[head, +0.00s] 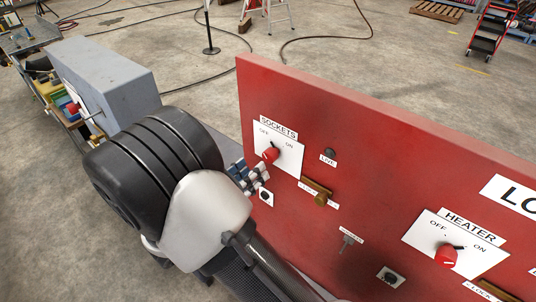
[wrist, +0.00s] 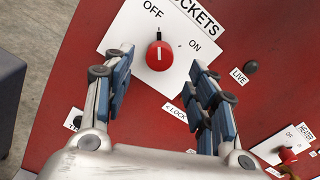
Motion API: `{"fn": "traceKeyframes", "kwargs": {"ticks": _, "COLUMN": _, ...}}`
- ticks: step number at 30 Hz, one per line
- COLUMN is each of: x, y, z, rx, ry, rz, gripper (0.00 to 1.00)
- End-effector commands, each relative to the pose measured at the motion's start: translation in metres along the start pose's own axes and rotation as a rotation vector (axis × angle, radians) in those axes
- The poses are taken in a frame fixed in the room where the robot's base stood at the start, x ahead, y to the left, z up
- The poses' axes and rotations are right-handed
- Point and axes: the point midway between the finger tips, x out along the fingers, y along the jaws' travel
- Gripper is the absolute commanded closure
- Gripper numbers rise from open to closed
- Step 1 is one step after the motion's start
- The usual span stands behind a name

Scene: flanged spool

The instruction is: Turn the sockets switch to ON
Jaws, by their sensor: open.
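The sockets switch (head: 270,154) is a red knob on a white plate, on a red panel. In the wrist view the knob (wrist: 160,58) sits near the top middle. Its dark pointer is directed up towards the OFF label, with ON to the right. My gripper (head: 247,175) is just below and left of the switch in the head view. In the wrist view its two open fingers (wrist: 161,68) stand to the left and right of the knob, apart from it, with nothing between them. The gap in depth to the knob is hard to judge.
A grey box (head: 105,80) stands left of my arm. Concrete floor lies behind the panel.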

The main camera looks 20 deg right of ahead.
Motion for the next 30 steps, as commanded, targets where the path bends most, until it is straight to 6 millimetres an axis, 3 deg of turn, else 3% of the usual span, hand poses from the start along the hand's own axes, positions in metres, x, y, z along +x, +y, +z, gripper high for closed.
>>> {"fn": "traceKeyframes", "kwargs": {"ticks": 6, "x": 0.046, "y": -0.001, "z": 0.0, "rx": 0.001, "ry": 0.003, "rz": -0.005, "gripper": 0.48}}
{"fn": "traceKeyframes", "kwargs": {"ticks": 12, "x": 0.071, "y": -0.001, "z": 0.0, "rx": 0.002, "ry": 0.001, "rz": -0.003, "gripper": 0.48}}
{"fn": "traceKeyframes", "kwargs": {"ticks": 24, "x": 0.079, "y": 0.0, "z": 0.0, "rx": 0.002, "ry": 0.001, "rz": 0.0, "gripper": 0.48}}
{"fn": "traceKeyframes", "kwargs": {"ticks": 30, "x": 0.079, "y": 0.0, "z": 0.0, "rx": 0.002, "ry": 0.0, "rz": 0.0, "gripper": 0.6}}
